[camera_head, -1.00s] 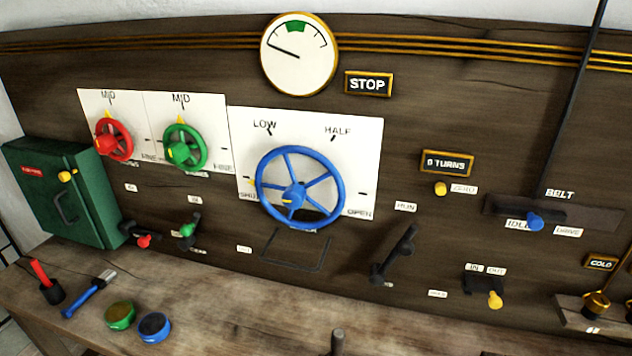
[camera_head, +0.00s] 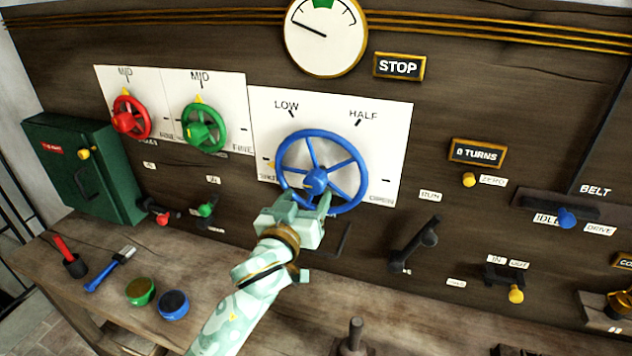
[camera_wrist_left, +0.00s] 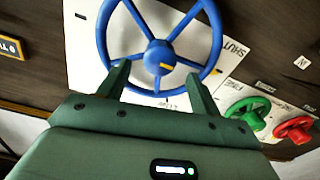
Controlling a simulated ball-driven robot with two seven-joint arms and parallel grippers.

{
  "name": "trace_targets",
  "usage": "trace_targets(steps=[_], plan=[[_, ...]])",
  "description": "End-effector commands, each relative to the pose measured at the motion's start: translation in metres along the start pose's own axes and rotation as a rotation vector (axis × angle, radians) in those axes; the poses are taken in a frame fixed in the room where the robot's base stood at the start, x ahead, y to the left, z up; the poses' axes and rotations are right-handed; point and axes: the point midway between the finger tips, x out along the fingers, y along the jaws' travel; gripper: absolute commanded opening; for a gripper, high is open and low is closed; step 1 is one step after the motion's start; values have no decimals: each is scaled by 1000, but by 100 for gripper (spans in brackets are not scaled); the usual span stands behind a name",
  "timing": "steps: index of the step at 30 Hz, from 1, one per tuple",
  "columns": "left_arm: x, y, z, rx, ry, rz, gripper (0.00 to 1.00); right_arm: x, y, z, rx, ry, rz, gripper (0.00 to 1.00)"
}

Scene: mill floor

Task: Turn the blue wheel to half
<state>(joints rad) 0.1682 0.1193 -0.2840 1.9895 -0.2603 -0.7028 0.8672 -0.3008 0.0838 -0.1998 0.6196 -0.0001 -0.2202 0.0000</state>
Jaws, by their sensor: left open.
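The blue wheel (camera_head: 348,153) is mounted on a white plate (camera_head: 390,125) marked LOW, HALF and OPEN, with a further label partly hidden at lower left. A small yellow mark shows left of the wheel's rim, and another on its hub. My left gripper (camera_head: 307,200) is in front of the wheel's lower part and hides some of the rim. In the left wrist view the two fingers (camera_wrist_left: 158,85) are apart, one on each side below the hub of the blue wheel (camera_wrist_left: 160,57). I cannot tell whether they touch it. My right gripper is not in view.
A red wheel (camera_head: 126,118) and a green wheel (camera_head: 203,128) are on plates to the left. A green box (camera_head: 80,165) is at far left. A black lever (camera_head: 415,245) stands right of my arm. A brush, tins and a red-handled item lie on the bench (camera_head: 215,270).

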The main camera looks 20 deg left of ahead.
Motion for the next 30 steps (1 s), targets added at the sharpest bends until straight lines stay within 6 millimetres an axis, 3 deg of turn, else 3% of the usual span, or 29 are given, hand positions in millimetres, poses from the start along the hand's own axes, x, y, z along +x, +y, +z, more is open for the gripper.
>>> trace_targets(steps=[3,9,21,22,27,30], plan=[[29,0,1,4,0,0,65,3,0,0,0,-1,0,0],[60,0,1,3,-1,0,65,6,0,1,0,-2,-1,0],[71,0,1,2,-2,0,65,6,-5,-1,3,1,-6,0],[71,0,1,2,-2,0,62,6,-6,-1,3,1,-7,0],[71,0,1,2,-2,0,20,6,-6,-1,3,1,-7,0],[71,0,1,2,-2,0,20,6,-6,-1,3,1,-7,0]])
